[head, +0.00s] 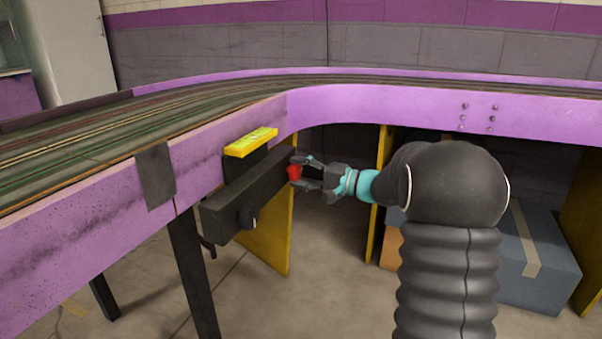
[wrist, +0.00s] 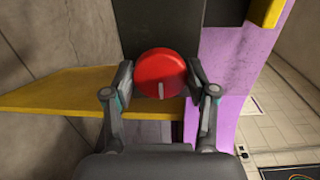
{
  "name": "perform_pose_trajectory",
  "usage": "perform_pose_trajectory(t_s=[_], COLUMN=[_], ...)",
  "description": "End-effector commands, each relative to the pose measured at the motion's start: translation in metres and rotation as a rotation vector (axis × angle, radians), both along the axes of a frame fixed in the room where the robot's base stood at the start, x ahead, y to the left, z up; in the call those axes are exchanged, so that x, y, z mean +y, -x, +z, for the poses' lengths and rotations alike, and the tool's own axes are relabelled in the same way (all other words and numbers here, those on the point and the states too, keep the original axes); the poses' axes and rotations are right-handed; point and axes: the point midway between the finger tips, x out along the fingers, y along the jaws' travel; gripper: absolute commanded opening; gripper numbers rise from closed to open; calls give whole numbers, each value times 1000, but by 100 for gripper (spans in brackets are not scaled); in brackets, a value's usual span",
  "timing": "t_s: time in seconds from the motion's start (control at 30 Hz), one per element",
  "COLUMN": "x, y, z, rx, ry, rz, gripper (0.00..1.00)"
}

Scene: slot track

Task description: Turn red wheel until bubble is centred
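The red wheel (wrist: 161,72) sits on the end of a dark box (head: 255,196) fixed under the purple track edge, and a small part of it also shows in the head view (head: 294,173). A pale mark on its face points down in the wrist view. My gripper (wrist: 160,78) has one finger on each side of the wheel. The left fingertip is at or very near the rim; I cannot tell whether both fingers press on it. The yellow level (head: 251,142) sits above the box; its bubble is too small to make out.
The purple-sided slot track (head: 380,103) curves above and behind my gripper. A black wheel (head: 248,216) is on the box's near side. A yellow panel (head: 268,240) stands beneath the box.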

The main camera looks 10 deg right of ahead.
Motion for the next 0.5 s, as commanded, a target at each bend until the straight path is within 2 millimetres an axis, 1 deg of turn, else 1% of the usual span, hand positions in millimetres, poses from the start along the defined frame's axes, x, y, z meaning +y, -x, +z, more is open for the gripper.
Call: perform_pose_trajectory(t_s=[0.03,0.07,0.1,0.37,0.5], x=[1,1,0,-2,-7], y=[1,1,1,0,3], z=[-2,-1,-1,0,0], rx=[3,3,2,1,1], ry=[0,0,0,-1,-1], rz=[3,3,2,-3,-4], gripper=[70,78,80,80,80])
